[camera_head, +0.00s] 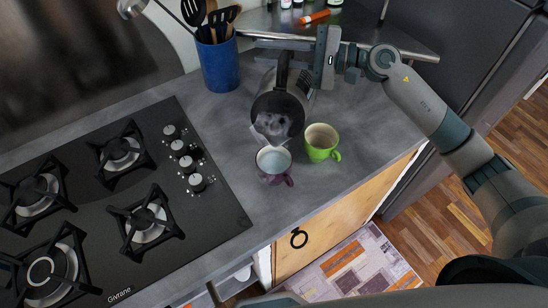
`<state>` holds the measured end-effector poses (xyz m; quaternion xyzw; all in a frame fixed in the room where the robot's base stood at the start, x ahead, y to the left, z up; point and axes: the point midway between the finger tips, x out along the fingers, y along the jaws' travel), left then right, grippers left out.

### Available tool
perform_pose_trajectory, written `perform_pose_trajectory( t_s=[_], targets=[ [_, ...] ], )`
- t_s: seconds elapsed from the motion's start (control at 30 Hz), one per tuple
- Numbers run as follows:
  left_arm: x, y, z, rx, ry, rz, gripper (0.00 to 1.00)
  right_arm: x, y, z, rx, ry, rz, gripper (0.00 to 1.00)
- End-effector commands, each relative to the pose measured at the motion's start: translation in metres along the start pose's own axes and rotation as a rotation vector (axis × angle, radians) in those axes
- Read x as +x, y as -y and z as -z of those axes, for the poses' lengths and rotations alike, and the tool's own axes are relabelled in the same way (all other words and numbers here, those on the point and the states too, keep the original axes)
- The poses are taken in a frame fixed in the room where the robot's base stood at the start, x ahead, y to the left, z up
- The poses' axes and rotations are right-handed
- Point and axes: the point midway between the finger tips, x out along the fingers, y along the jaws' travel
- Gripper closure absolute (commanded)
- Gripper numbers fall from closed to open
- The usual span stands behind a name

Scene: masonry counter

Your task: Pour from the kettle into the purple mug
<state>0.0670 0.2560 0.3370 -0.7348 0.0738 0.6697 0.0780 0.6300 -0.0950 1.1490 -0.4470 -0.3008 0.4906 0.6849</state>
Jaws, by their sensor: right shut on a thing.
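The kettle (276,108), dark inside with a black handle (283,72), is tilted so its open top and spout face down towards the front of the counter. My right gripper (286,46) is shut on the kettle at its handle and holds it from behind. The purple mug (274,179) stands upright on the grey counter just below the spout. Its inside looks pale; I cannot tell whether that is liquid. The spout appears over the mug's far rim, and I cannot tell whether they touch. My left gripper is not in view.
A green mug (321,143) stands close to the right of the purple mug. A blue utensil crock (219,65) is behind left of the kettle. A black gas hob (110,205) fills the left. The counter's front edge lies near the mugs.

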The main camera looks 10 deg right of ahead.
Motion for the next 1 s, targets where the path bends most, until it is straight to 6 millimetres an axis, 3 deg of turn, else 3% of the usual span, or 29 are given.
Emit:
perform_pose_trajectory(
  t_s=[0.47, 0.8, 1.0],
  targets=[
    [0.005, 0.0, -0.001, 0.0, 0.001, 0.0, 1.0, 0.0, 0.008, 0.007, 0.061, 0.002, 0.005, 1.0],
    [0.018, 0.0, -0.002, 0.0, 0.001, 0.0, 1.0, 0.0, 0.022, 0.03, 0.297, 0.004, 0.006, 1.0],
    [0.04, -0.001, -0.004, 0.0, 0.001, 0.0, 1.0, 0.0, 0.011, 0.053, 0.455, 0.006, 0.006, 1.0]
  ],
)
